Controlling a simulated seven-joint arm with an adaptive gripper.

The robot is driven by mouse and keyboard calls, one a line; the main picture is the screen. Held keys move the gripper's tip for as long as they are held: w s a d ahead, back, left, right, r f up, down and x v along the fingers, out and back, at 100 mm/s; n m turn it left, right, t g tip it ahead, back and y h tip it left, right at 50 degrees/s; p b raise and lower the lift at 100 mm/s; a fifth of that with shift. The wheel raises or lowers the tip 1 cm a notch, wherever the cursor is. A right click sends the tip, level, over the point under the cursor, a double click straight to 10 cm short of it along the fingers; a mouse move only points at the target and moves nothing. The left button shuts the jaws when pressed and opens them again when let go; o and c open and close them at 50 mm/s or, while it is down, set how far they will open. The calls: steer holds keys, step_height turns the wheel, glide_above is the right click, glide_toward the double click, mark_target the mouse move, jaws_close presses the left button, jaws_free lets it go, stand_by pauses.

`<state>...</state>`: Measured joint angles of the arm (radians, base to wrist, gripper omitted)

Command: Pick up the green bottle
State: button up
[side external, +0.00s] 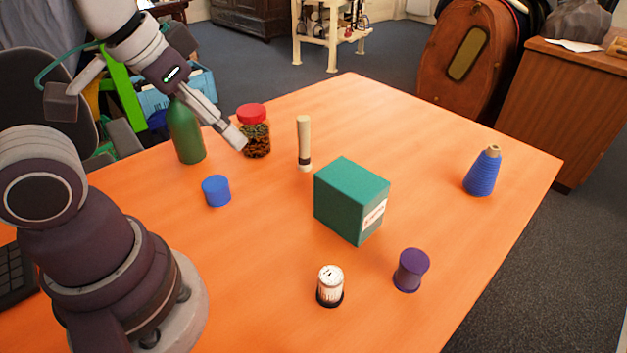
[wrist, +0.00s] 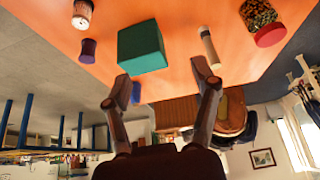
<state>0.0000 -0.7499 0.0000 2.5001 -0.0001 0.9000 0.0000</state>
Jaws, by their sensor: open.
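The green bottle (side external: 186,138) stands upright near the table's left edge in the side external view. Its upper part is partly hidden by my arm and gripper. It does not show in the wrist view. My gripper (side external: 241,142) is in the air to the right of the bottle's body in the side external view, its fingers slanting down to the right. In the wrist view my gripper (wrist: 162,77) has its two fingers well apart with nothing held between them. I cannot tell how far it is from the bottle in depth.
A red-lidded jar (side external: 256,139) stands close to the fingertips. A blue cylinder (side external: 216,192), a pale-handled tool (side external: 304,140) and a teal box (side external: 350,199) stand nearby. A white canister (side external: 330,284), purple spool (side external: 411,270) and blue cone (side external: 482,173) are farther off. The table's right side has free room.

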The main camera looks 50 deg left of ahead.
step_height(320, 180, up, 2)
steer(key=n+g+y, duration=0.4)
steer(key=n, duration=1)
glide_above(183, 124)
steer(key=d, duration=0.2)
steer(key=x, duration=0.6)
steer(key=a+x, duration=0.1)
steer(key=x, duration=0.2)
steer(key=shift+s+a+f, duration=0.15)
steer(key=shift+s+a, duration=0.05)
steer(key=shift+s, duration=0.1)
steer(key=shift+a+f, duration=0.2)
steer(key=shift+f, duration=0.2)
jaws_close()
